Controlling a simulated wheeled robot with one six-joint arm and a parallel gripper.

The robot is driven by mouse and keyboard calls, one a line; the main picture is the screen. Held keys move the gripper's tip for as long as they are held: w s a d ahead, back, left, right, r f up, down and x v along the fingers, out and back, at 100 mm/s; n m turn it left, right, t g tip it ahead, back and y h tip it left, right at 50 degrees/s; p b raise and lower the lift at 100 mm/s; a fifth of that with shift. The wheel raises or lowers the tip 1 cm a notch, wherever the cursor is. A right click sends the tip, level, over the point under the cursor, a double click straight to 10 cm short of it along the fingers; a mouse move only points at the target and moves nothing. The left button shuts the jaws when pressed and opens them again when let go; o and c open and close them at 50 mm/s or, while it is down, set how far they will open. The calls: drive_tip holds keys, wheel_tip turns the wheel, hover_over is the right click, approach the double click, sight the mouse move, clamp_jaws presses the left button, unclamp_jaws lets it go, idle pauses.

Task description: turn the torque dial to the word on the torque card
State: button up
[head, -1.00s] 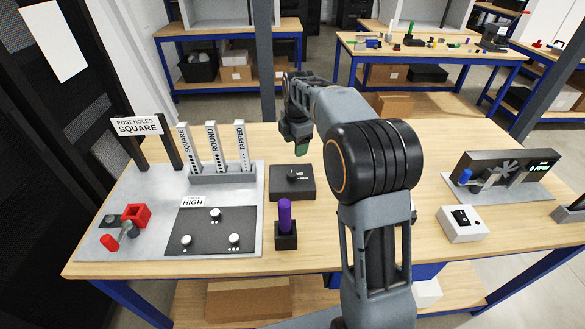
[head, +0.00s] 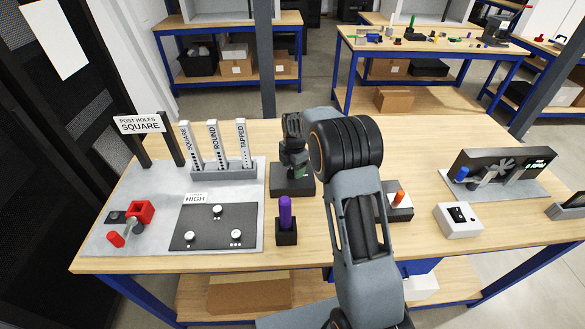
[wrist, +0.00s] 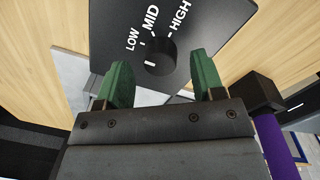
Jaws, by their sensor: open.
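The torque dial, a round black knob (wrist: 162,56), stands on a dark plate (wrist: 105,30) marked LOW, MID and HIGH in the wrist view. A small white mark shows at its left side; I cannot tell which word it points to. My gripper (wrist: 160,76) is open, its green fingers to either side of the dial's near side, with no clear contact. In the head view my gripper (head: 300,172) is over the dial's dark box (head: 280,190) and hides the knob. The torque card (head: 196,198) reads HIGH and stands behind a dark panel.
A purple handle (head: 285,212) stands upright in a black holder just in front of the dial box. A rack of labelled strips (head: 222,173) stands to the left. An orange-topped box (head: 399,198) and a white box (head: 458,220) are to the right.

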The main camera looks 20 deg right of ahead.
drive_tip(key=shift+f, duration=0.7)
drive_tip(key=c, duration=0.9)
